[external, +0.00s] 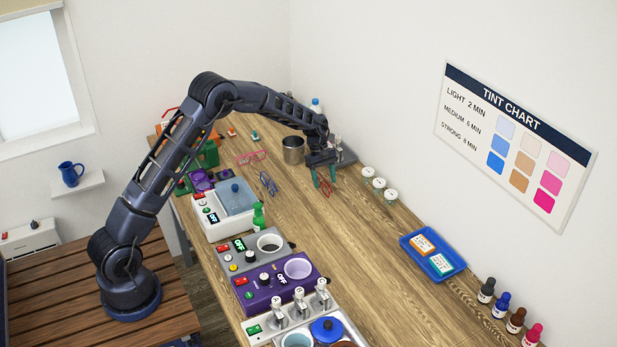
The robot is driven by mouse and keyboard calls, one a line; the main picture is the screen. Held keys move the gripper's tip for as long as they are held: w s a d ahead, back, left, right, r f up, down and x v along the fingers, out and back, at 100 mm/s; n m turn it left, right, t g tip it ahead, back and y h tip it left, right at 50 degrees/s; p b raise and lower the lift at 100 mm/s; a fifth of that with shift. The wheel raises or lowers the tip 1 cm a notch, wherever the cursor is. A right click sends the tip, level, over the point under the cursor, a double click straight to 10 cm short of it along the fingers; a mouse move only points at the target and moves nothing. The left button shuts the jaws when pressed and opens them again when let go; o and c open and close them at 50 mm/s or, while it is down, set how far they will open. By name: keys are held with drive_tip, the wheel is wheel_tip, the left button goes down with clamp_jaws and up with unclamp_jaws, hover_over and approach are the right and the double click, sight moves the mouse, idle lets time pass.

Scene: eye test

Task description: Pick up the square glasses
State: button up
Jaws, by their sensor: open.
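Two pairs of glasses lie on the wooden table. Red-pink glasses (251,157) lie left of the metal cup, and blue glasses (268,183) lie a little nearer. Both are small in the external view, and I cannot tell for certain which has square lenses. My gripper (321,161) is open, low over the table to the right of both pairs and apart from them. The arm's end hides part of the table there. Pliers-like tools with teal and red handles (317,178) lie just below my gripper; I cannot tell whether it touches them.
A metal cup (293,150) stands close left of my gripper. A grey tray (348,157) is behind it, and white-lidded jars (379,183) stand to the right. A white bath unit (217,225) and a green bottle (258,216) stand nearer.

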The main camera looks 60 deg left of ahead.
drive_tip(key=shift+d+f, duration=0.25)
drive_tip(key=shift+f, duration=0.3)
drive_tip(key=shift+c, duration=0.3)
drive_tip(key=c, duration=1)
